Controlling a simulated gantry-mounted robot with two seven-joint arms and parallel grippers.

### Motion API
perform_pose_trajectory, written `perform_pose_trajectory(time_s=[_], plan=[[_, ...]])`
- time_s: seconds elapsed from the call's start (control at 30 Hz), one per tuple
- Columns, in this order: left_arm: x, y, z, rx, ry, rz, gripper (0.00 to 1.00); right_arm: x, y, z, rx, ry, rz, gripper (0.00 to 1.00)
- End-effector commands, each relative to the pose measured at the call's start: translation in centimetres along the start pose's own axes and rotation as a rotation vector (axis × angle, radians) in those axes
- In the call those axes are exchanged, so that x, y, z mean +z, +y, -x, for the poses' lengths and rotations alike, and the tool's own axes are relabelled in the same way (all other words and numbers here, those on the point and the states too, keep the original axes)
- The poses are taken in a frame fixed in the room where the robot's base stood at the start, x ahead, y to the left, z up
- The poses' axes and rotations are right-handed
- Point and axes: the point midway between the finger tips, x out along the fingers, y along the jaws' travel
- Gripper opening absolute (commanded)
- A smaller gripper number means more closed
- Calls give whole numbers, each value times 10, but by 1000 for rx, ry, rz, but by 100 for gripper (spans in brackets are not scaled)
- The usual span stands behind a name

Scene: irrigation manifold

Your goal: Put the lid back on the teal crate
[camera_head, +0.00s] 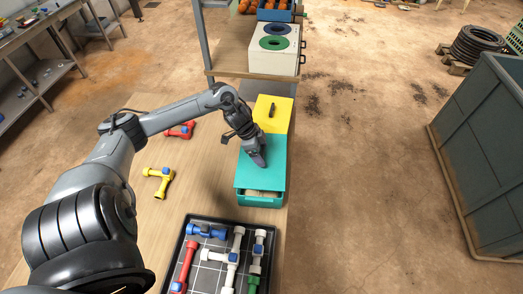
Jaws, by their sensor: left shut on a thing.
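The teal crate (259,201) stands near the right edge of the wooden table, its front wall and a strip of its opening showing. The teal lid (273,178) lies over most of the crate and appears set back from the front rim. Whether it is seated or just above the rim I cannot tell. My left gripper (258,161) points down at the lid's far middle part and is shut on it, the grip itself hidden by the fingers. My right gripper is not in view.
A yellow lid or box (283,113) with a dark handle sits directly behind. A black tray (187,232) of pipe fittings lies in front. A yellow fitting (160,182) and a red fitting (181,130) lie left. A white box (274,60) with round openings stands farther back.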

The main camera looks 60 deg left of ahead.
Motion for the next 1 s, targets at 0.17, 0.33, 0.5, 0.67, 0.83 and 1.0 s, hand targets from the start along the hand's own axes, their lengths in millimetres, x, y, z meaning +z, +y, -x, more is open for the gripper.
perform_pose_trajectory(time_s=[0.17,0.33,0.5,0.67,0.83,1.0], plan=[[5,0,-13,-1,1,0,51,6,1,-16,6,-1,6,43],[10,0,-25,0,0,0,51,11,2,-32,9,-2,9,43],[15,0,-36,-1,0,1,51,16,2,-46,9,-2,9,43],[18,0,-44,0,0,0,51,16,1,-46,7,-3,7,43],[21,0,-50,0,0,1,51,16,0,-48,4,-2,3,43],[21,0,-52,0,0,0,51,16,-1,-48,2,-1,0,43]])
